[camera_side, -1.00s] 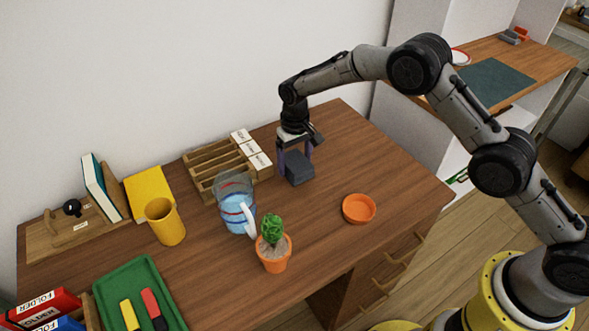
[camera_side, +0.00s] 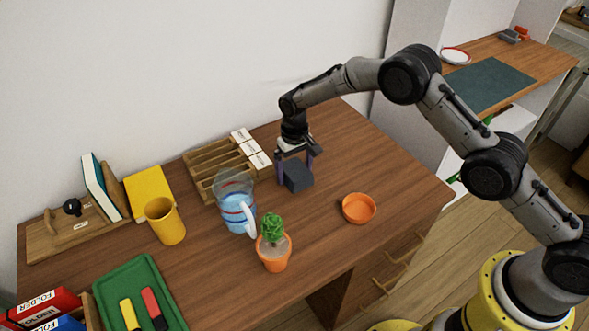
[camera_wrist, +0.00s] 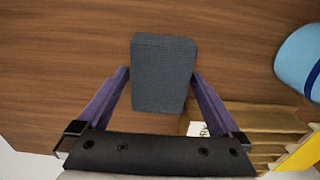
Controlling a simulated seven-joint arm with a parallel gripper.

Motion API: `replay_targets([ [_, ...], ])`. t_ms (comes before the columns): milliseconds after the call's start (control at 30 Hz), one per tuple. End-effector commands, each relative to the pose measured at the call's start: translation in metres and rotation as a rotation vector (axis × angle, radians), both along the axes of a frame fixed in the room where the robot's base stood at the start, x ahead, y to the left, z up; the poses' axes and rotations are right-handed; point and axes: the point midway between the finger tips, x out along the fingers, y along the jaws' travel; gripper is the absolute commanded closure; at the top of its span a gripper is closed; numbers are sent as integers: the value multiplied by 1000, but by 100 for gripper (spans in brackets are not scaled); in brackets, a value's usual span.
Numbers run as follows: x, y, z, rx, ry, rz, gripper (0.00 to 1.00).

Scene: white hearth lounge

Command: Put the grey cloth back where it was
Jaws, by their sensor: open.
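The grey cloth (camera_side: 298,175) is a dark grey, block-like folded piece on the brown desk, right of the wooden rack. In the wrist view the cloth (camera_wrist: 163,75) shows its woven face, with desk wood around it. My gripper (camera_side: 295,169) points down over it with its purple fingers apart. In the wrist view my gripper (camera_wrist: 161,72) has one finger on each side of the cloth, with small gaps showing. The cloth's underside is hidden, so I cannot tell how firmly it rests on the desk.
The slotted wooden rack (camera_side: 207,177) with white labelled boxes (camera_side: 250,146) stands close to the left. A clear jug (camera_side: 235,211) of blue liquid and a potted cactus (camera_side: 274,252) stand in front. An orange dish (camera_side: 358,208) lies to the right. Desk between is clear.

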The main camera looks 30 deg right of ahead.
Motion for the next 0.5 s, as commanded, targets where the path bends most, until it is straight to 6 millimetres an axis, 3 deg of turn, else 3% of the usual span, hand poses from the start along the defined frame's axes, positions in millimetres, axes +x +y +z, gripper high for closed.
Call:
replay_targets([
  [167,1,0,16,1,-4,0,0],
  [500,1,0,84,1,-5,0,0],
])
